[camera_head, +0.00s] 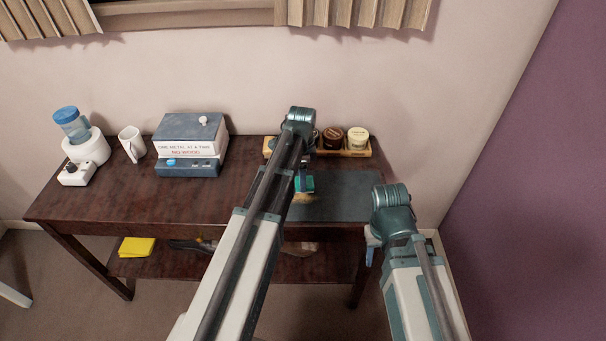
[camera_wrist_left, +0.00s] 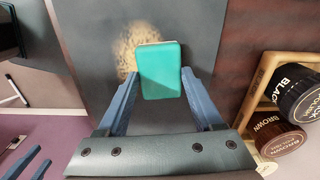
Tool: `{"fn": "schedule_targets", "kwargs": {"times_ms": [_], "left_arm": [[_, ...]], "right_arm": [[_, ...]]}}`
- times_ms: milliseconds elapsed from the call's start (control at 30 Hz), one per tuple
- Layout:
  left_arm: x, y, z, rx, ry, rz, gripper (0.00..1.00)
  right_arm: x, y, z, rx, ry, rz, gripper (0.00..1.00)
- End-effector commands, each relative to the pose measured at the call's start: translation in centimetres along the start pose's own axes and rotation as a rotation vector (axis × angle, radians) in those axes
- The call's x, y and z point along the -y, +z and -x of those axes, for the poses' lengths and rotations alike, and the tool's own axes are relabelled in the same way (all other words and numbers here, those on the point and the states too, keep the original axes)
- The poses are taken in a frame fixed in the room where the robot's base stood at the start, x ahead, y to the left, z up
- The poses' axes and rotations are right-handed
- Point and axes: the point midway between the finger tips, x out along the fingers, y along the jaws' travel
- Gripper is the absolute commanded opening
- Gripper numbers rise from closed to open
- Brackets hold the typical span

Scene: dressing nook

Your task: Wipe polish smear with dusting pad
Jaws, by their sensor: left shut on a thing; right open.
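A teal dusting pad (camera_head: 306,184) is held between the fingers of my left gripper (camera_wrist_left: 160,88), which is shut on it. The pad also shows in the left wrist view (camera_wrist_left: 161,72), over the dark mat (camera_head: 345,208). A tan, speckled polish smear (camera_wrist_left: 127,50) lies on the mat beside the pad, and the pad covers part of it in this view. In the head view my left arm hides part of the smear area. I cannot tell whether the pad touches the mat. My right gripper (camera_head: 372,240) is open at the table's front right, partly hidden by its wrist.
A wooden tray (camera_head: 357,153) with brown and cream polish jars stands behind the mat. A yellow cloth (camera_head: 137,247) lies on the lower shelf. The tabletop's left front is clear.

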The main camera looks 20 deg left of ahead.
Motion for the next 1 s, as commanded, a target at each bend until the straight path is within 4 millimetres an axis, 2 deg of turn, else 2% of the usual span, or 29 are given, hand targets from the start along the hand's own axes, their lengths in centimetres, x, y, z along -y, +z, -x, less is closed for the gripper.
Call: {"fn": "schedule_targets", "kwargs": {"times_ms": [333, 667, 1000], "left_arm": [[-3.2, 0.3, -0.3, 0.0, 0.002, 0.0, 0.24], [-4.0, 0.3, -0.3, 0.0, 0.006, 0.0, 0.24], [-6.4, 0.6, -0.1, 0.0, 0.003, -0.001, 0.23]], "right_arm": [[0.0, 0.0, -0.3, 0.0, 0.0, 0.0, 0.5], [0.0, 0.0, -0.3, 0.0, 0.0, 0.0, 0.5], [0.0, 0.0, -0.1, 0.0, 0.0, 0.0, 0.5]]}}
